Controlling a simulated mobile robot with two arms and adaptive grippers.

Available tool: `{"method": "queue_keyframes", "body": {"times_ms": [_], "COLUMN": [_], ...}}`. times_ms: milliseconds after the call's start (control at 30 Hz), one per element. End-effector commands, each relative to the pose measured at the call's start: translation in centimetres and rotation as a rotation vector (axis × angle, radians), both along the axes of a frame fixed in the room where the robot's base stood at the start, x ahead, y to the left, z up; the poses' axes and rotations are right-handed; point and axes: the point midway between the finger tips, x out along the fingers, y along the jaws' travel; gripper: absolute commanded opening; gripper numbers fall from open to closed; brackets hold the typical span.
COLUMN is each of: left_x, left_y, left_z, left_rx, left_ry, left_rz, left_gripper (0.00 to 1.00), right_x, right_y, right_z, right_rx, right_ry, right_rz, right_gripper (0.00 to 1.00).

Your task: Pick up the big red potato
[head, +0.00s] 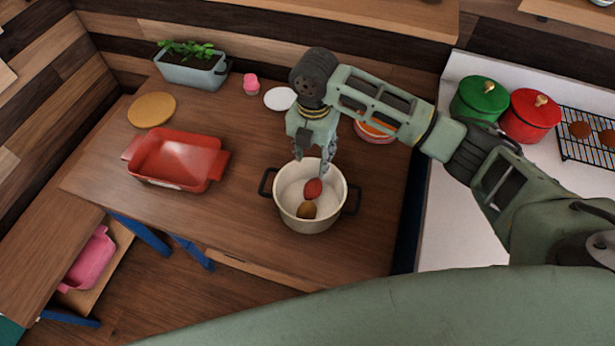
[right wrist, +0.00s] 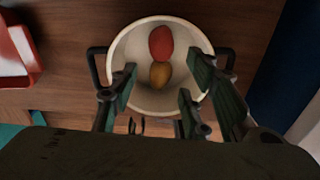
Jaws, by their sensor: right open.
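The red potato (head: 313,189) lies inside a cream pot (head: 338,193) with dark handles, beside a brown potato (head: 306,210). In the right wrist view the red potato (right wrist: 161,43) lies against the pot's wall and touches or nearly touches the brown potato (right wrist: 160,74). My right gripper (head: 314,168) points down over the pot's far side, above the red potato. Its fingers are spread and empty in the right wrist view (right wrist: 160,95). My left gripper is not in view.
A red baking dish (head: 212,172) stands left of the pot. A planter (head: 195,73), a yellow plate (head: 152,109), a pink shaker (head: 250,83) and a white plate (head: 280,98) lie farther back. Green and red lidded pots (head: 481,102) stand on the right counter.

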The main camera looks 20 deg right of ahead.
Motion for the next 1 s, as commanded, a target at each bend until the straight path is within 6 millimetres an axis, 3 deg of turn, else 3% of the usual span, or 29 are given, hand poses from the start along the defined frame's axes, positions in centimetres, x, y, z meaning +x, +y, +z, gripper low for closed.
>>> {"method": "queue_keyframes", "body": {"times_ms": [33, 433, 567, 800, 1000], "left_x": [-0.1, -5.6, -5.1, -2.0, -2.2], "left_y": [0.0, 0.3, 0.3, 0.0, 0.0], "left_z": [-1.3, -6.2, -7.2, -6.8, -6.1], "left_rx": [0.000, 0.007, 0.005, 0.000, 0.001], "left_ry": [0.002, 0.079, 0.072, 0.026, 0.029], "left_rz": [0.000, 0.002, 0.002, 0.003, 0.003], "left_gripper": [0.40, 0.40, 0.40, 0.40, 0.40], "right_x": [0.0, -0.1, 0.0, -0.2, -0.2], "right_y": [0.0, 0.0, 0.0, 0.0, -0.1], "right_z": [-1.3, -5.8, -6.8, -8.6, -10.9], "right_rx": [0.000, 0.001, 0.001, 0.001, -0.001], "right_ry": [0.000, -0.001, -0.001, 0.003, 0.004], "right_rz": [0.000, -0.001, -0.001, -0.001, -0.002], "right_gripper": [0.43, 0.43, 0.43, 0.43, 0.43]}}
